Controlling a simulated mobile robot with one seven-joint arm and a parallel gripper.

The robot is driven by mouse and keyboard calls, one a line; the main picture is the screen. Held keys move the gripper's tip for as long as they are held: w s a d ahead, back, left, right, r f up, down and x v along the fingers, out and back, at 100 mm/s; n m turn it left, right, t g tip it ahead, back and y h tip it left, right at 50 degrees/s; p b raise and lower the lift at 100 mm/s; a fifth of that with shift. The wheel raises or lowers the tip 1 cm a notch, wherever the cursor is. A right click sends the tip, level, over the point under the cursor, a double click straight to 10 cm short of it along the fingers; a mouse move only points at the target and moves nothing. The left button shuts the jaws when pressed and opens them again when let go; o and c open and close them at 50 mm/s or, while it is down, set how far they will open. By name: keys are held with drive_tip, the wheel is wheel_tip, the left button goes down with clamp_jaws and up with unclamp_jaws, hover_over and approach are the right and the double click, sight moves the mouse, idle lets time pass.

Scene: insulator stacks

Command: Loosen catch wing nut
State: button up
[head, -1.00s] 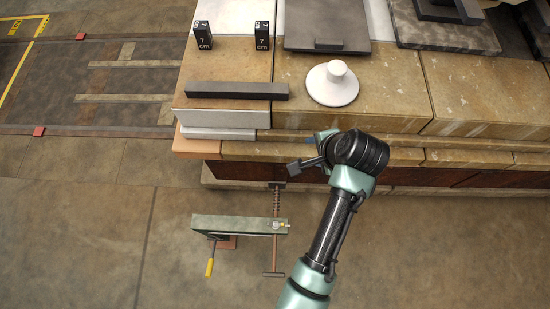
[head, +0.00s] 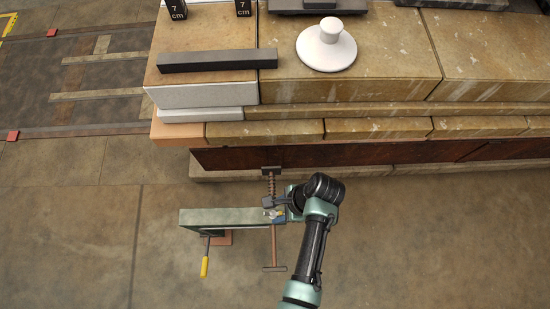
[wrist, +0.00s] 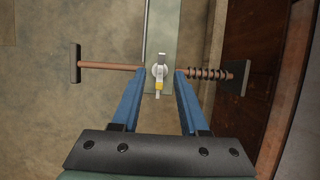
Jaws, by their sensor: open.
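The catch wing nut (wrist: 160,72) is a small pale metal piece with a yellow part. It sits where the copper-coloured rod crosses the green bar (head: 225,216), and in the wrist view it lies between and just beyond my fingertips. My gripper (wrist: 160,76) is open, its two blue fingers on either side of the nut with gaps. In the head view my gripper (head: 272,207) is at the right end of the bar and partly hides the nut. The rod (head: 274,246) has a spring (head: 271,186) on its far part and a crossbar at its near end.
A yellow-handled lever (head: 205,258) hangs from the bar's left side. Behind stands a stone ledge (head: 380,127) with a dark red front, a white knobbed disc (head: 327,48) and a dark bar (head: 217,60) on top. The floor left of the bar is clear.

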sight(273, 214)
drive_tip(key=shift+x, duration=1.1)
clamp_jaws()
